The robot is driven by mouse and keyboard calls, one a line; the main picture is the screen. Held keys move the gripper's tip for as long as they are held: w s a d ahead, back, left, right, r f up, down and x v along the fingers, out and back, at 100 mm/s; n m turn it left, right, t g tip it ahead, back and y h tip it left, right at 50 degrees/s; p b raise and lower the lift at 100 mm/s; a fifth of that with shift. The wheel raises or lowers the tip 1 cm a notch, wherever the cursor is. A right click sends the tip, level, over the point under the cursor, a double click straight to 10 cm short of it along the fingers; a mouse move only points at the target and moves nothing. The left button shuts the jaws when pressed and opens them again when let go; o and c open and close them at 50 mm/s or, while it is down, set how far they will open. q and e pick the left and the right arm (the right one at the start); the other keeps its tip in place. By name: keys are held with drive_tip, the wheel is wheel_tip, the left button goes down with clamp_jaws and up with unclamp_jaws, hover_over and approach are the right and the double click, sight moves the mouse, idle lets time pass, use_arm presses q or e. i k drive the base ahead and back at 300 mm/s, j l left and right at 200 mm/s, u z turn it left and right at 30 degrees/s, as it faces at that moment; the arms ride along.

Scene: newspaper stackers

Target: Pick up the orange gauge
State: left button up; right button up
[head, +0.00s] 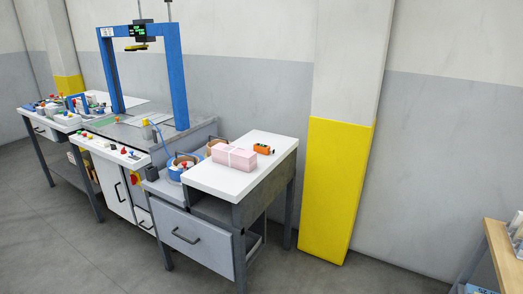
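The orange gauge (264,149) is a small orange block with dark marks on its face. It lies on the white tabletop (262,167) of the right-hand workbench, close behind the pink bundle and apart from it. Neither of my grippers shows in the head view.
A pink bundle with a white band (234,157) lies on the same top. Left of it is a blue container (174,172), then a machine with a blue arch (181,78). A yellow-based pillar (334,190) stands right. Open floor lies in front; a wooden-topped table (503,252) is far right.

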sight(264, 149)
drive_tip(key=i+l+u, duration=0.3)
drive_tip(key=i+l, duration=0.55)
